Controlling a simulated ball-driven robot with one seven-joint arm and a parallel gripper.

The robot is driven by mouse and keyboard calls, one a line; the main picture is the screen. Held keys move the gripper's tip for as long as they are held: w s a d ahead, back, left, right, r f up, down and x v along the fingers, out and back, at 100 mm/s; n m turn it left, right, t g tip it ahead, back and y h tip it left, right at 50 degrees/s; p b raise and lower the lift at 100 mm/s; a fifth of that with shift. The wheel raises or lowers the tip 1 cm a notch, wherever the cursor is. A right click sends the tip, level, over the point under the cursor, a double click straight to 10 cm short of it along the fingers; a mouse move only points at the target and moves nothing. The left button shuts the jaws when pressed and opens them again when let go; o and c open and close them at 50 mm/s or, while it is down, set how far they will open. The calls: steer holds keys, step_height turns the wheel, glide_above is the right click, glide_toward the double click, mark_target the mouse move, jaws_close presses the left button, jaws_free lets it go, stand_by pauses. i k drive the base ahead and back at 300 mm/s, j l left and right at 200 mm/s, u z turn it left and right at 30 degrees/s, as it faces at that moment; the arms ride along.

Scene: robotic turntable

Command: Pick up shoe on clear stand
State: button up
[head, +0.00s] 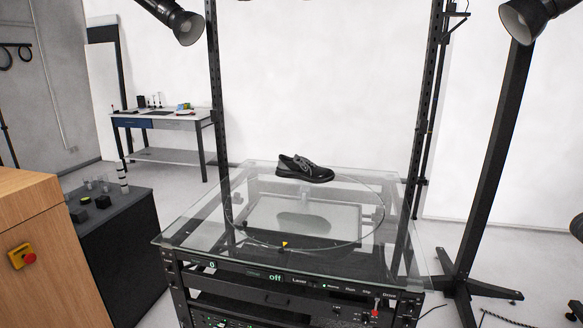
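Black uprights (215,90) frame the turntable, and lamps (178,24) hang above. A dark rack with controls (290,285) is underneath. A wooden cabinet (28,225) and a black bench (122,215) stand at left. A light stand (490,170) is at right.

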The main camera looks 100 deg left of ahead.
mark_target(304, 166)
steer(key=u, duration=2.75)
steer(key=i+l, duration=0.2)
